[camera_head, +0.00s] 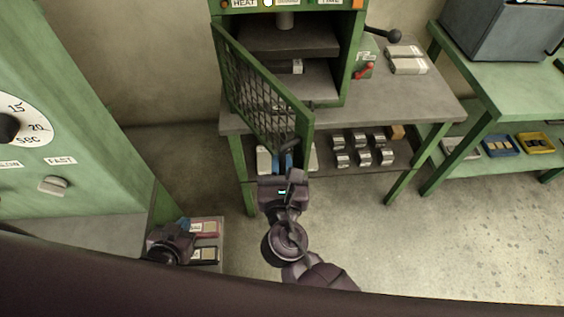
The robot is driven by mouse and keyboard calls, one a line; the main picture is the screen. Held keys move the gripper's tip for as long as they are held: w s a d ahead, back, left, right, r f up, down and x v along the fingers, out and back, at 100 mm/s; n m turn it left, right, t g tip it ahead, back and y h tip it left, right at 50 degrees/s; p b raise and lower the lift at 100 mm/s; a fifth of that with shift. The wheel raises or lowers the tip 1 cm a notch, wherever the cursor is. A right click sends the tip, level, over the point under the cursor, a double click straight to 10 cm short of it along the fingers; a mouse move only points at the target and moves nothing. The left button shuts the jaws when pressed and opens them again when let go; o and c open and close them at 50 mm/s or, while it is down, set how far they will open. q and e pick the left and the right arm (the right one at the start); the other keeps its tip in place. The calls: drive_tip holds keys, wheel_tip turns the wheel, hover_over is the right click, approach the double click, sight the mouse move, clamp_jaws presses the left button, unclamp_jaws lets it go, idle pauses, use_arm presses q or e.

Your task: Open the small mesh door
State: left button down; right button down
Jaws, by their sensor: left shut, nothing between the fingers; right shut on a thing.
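The small mesh door (262,95), green-framed with wire mesh, hangs on the left side of the green press (357,40). It stands swung out toward me, and the inside of the press shows. My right gripper (283,162) is at the near lower corner of the door, shut on what looks like the dark door handle (288,142); the exact contact is partly hidden. My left gripper (184,228) is shut and empty at the lower left, apart from the door.
The press stands on a grey-topped green bench (400,105) with metal blocks (362,150) on its lower shelf. A green machine with a dial (60,130) stands at left. Boxes (205,228) lie by my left gripper. Open floor (430,240) lies at right.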

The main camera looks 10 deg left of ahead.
idle(0.3)
drive_tip(key=c, duration=1.2)
unclamp_jaws()
drive_tip(key=shift+o, duration=0.2)
drive_tip(key=shift+s, duration=0.1)
